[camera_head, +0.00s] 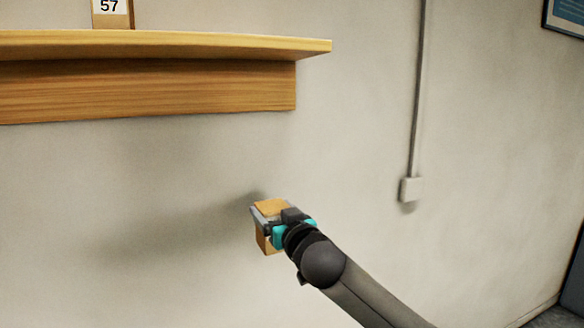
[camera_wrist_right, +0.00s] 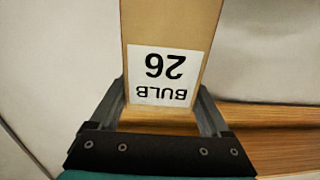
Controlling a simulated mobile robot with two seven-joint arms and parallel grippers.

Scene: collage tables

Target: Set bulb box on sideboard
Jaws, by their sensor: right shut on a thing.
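The bulb box (camera_head: 270,208) is tan cardboard and shows small in the head view, partly hidden by my right gripper (camera_head: 265,220). My right gripper is shut on it and holds it off the floor in front of the wall. In the right wrist view the box (camera_wrist_right: 172,28) stands between the two fingers, its white label reading "BULB 26" upside down. A wooden ledge (camera_head: 180,90), which looks like the sideboard, is at the upper left of the head view. My left gripper is not in view.
Another tan box (camera_head: 118,22) with a label reading "57" stands on the ledge, its top cut off. The ledge to its right looks clear. A conduit runs down the wall to a white wall box (camera_head: 411,190). A framed picture (camera_head: 567,16) hangs at the upper right.

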